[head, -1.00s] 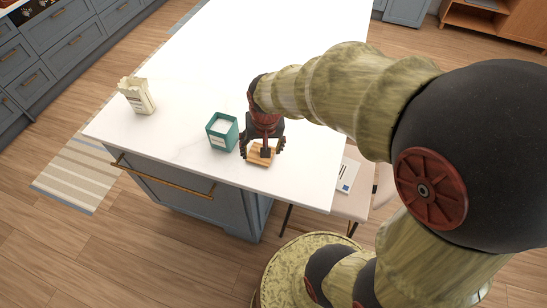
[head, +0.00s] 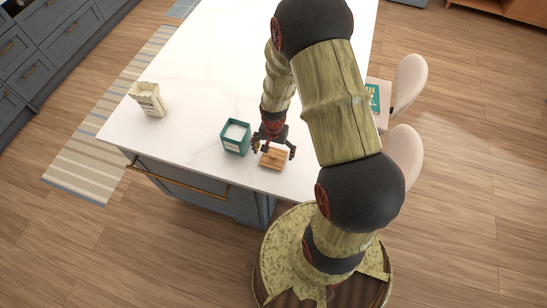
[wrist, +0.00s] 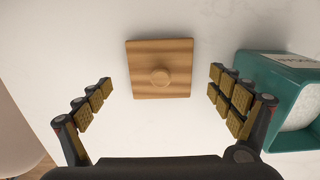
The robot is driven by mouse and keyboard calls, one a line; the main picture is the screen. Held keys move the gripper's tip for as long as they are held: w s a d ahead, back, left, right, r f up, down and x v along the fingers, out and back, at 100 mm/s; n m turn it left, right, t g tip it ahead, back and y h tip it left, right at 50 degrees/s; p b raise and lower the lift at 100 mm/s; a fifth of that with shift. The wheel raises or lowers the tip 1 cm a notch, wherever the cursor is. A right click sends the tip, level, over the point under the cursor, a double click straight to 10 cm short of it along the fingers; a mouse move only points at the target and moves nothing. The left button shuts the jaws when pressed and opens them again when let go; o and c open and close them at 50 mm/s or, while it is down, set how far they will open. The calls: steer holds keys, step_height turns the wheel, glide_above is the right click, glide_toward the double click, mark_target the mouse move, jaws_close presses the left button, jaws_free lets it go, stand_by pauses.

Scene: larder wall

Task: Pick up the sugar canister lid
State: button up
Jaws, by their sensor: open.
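The sugar canister lid is a square wooden lid (head: 274,160) with a round knob, lying flat on the white counter near its front edge. In the wrist view the lid (wrist: 160,69) shows whole, knob up, ahead of my fingertips. My gripper (head: 274,148) is open and empty, above and just behind the lid in the head view. In the wrist view its two fingers (wrist: 160,97) are spread wide to either side, apart from the lid. The teal sugar canister (head: 236,139) stands open, with white contents, left of the lid. It shows at the right of the wrist view (wrist: 272,95).
A cream paper bag (head: 148,100) stands at the counter's left. The white counter (head: 215,75) is clear behind. Pale chairs (head: 404,158) stand along the right side, one near a teal-covered item (head: 372,97). The right finger is close to the canister in the wrist view.

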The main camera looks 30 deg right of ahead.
mark_target(275, 159)
steer(key=shift+f, duration=1.45)
steer(key=shift+c, duration=1.3)
steer(key=c, duration=1)
